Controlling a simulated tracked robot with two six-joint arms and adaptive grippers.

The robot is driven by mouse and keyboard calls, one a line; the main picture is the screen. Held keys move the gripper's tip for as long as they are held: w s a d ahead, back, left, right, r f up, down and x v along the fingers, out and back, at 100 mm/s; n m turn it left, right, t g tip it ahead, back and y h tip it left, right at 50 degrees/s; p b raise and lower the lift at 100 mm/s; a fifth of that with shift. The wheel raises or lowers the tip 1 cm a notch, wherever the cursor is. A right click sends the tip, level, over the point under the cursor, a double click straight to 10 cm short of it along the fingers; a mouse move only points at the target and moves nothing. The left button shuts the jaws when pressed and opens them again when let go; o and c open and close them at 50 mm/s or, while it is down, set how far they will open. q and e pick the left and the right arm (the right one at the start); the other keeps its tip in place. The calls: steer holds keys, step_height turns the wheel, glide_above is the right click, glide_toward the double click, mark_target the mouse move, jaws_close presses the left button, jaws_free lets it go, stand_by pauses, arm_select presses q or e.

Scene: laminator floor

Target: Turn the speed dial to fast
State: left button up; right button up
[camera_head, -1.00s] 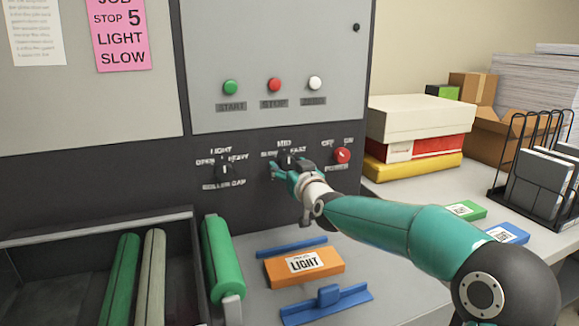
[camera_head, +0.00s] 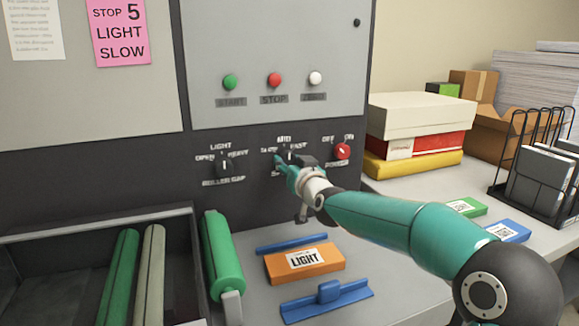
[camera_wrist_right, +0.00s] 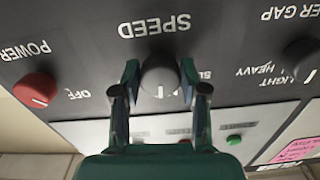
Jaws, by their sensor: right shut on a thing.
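The speed dial (camera_head: 288,156) is a dark knob on the black lower panel of the machine, between the words SLOW and FAST with MID above. In the right wrist view, which shows the panel upside down, the dial (camera_wrist_right: 160,80) sits between my two fingers under the word SPEED. Its pale mark points down in that view, roughly towards the MID side. My right gripper (camera_head: 291,163) is shut on the dial and hides part of it and of its lettering in the head view. My left gripper is not in view.
The red power knob (camera_head: 342,151) is close on the right, the roller gap dial (camera_head: 224,165) on the left. Green, red and white buttons sit above. An orange LIGHT box (camera_head: 290,274), blue pieces and a green roller (camera_head: 221,255) lie below. A pink note (camera_head: 119,35) reads LIGHT SLOW.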

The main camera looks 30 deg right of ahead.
steer(key=m+b, duration=0.4)
steer(key=m, duration=0.4)
steer(key=shift+m+b, duration=0.45)
steer(key=shift+m, duration=0.95)
steer(key=o, duration=1.1)
steer(key=shift+o, duration=0.2)
steer(key=shift+s+a, duration=0.1)
steer(key=shift+s, duration=0.05)
